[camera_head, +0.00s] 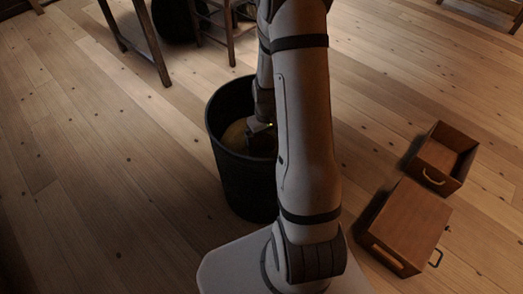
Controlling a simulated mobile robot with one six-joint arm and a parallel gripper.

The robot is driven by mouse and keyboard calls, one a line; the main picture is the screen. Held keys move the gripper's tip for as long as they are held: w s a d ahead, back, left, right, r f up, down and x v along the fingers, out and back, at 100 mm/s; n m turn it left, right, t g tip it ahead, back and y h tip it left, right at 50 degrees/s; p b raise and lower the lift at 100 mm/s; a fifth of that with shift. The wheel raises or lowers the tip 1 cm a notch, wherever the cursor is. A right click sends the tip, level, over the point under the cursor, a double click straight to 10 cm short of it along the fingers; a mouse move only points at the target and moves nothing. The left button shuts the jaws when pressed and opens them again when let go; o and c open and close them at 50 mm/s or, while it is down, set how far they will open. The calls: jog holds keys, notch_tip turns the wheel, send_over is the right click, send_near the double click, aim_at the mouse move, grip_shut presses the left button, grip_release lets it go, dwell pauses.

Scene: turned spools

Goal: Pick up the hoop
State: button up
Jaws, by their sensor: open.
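My gripper (262,128) reaches down into a tall dark bin (240,179) in the middle of the view. It is open, and its fingertips are hard to make out in the shade. A dull yellow-brown rounded thing (234,134) shows inside the bin, just left of my gripper. It may be the hoop, but I cannot tell its full shape. My arm hides the right side of the bin and part of its inside. I cannot tell whether my gripper touches the yellow-brown thing.
A wooden box (414,219) with a metal handle lies on the plank floor at the right. An open wooden drawer (446,158) is behind it. Table and chair legs (228,37) stand at the back. The floor at the left (100,190) is clear.

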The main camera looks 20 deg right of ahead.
jog(key=f+b, duration=0.1)
jog(key=f, duration=0.1)
jog(key=f+b, duration=0.1)
jog(key=f, duration=0.2)
jog(key=shift+w+a+f, duration=0.1)
jog(key=shift+w+f, duration=0.1)
jog(key=shift+f, duration=0.15)
jog(key=shift+r, duration=0.1)
jog(key=c, duration=0.8)
jog(key=shift+c, duration=0.2)
